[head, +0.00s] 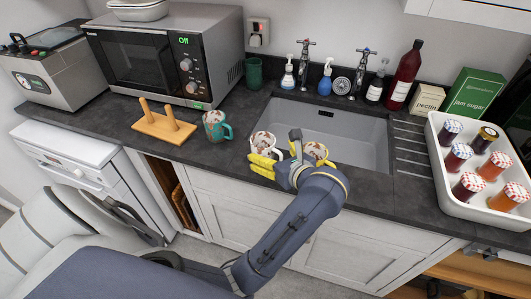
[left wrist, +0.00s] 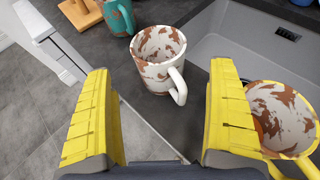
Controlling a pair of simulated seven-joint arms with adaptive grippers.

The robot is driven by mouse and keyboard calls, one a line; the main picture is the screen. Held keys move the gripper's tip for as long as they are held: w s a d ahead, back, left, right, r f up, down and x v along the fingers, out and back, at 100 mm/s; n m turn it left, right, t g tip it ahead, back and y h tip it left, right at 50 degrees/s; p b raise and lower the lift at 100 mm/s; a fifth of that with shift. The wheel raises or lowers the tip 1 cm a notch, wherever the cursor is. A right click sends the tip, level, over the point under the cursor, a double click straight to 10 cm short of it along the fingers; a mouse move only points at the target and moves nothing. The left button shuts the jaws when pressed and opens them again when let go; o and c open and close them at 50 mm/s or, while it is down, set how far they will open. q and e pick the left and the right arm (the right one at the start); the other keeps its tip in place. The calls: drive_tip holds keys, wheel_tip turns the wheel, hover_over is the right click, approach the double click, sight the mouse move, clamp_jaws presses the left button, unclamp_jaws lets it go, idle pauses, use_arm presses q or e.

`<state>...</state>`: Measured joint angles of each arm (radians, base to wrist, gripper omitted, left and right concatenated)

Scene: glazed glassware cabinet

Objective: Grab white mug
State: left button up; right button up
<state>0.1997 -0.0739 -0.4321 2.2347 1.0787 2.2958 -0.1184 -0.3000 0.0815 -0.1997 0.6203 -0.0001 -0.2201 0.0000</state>
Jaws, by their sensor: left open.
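The white mug (head: 264,143) with brown stains stands upright on the dark counter at the left edge of the sink. In the left wrist view the white mug (left wrist: 157,60) is ahead of my fingers, in line with the gap between them, its handle toward the lower right. My left gripper (head: 278,156) has yellow finger pads; it is open and empty, at the near side of the mug. In the left wrist view the left gripper (left wrist: 160,72) shows both fingers wide apart. My right gripper is not in view.
A yellow mug (left wrist: 284,115), stained inside, is close beside the right-hand finger; it also shows in the head view (head: 316,150). A teal mug (head: 215,126) and wooden rack (head: 164,127) stand left. The sink (head: 350,140) lies behind. A jar tray (head: 461,196) is right.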

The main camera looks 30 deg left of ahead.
sight(269, 149)
use_arm(q)
drive_tip(key=shift+x, duration=3.1)
drive_tip(key=shift+r, duration=0.1)
drive_tip(key=c, duration=1.5)
drive_tip(key=shift+c, duration=0.2)
drive_tip(key=shift+r, duration=0.15)
